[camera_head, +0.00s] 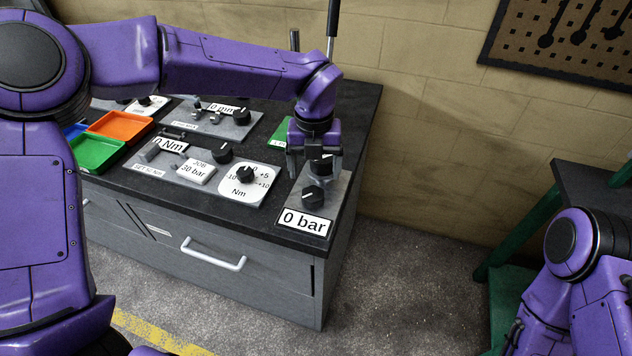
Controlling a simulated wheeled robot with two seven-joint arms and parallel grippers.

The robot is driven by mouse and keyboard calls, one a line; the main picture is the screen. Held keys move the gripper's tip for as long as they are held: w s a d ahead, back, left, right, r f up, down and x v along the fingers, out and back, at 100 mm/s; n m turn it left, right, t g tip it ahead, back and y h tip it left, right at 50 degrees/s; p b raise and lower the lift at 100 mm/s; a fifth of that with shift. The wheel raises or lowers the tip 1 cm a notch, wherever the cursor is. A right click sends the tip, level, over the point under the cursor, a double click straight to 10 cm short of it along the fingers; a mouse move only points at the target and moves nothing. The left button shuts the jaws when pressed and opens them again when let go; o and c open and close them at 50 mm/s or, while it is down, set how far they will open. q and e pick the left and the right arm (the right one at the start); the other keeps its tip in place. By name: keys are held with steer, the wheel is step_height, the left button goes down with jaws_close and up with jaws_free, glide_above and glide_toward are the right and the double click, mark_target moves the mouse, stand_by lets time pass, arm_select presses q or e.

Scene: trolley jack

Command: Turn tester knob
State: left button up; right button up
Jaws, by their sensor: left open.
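A grey tester panel (338,190) lies at the right end of the dark bench top. Its front display reads "0 bar" (304,223). A black knob (313,196) sits just behind that display. My left gripper (315,172) points down over the panel, behind this knob, with its fingers apart. A dark round part (321,164) shows between the fingers; I cannot tell whether they touch it. My right arm shows at the lower right, but its gripper is out of view.
Left of the tester are a white dial plate (250,184) marked "Nm", a "JOB 30 bar" card (196,171) and a "0 Nm" display (170,144). Green (98,151) and orange (121,126) trays stand further left. A dark table (592,185) with green legs is at right.

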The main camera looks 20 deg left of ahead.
mark_target(313, 193)
arm_select(q)
steer(key=f, duration=0.4)
steer(key=f+p, duration=0.1)
steer(key=f, duration=0.1)
steer(key=shift+w+a+f, duration=0.1)
steer(key=shift+a+f, duration=0.2)
steer(key=shift+a, duration=0.05)
steer(key=shift+d+f, duration=0.1)
steer(key=shift+f, duration=0.2)
steer(key=c, duration=1)
steer(key=shift+c, duration=0.3)
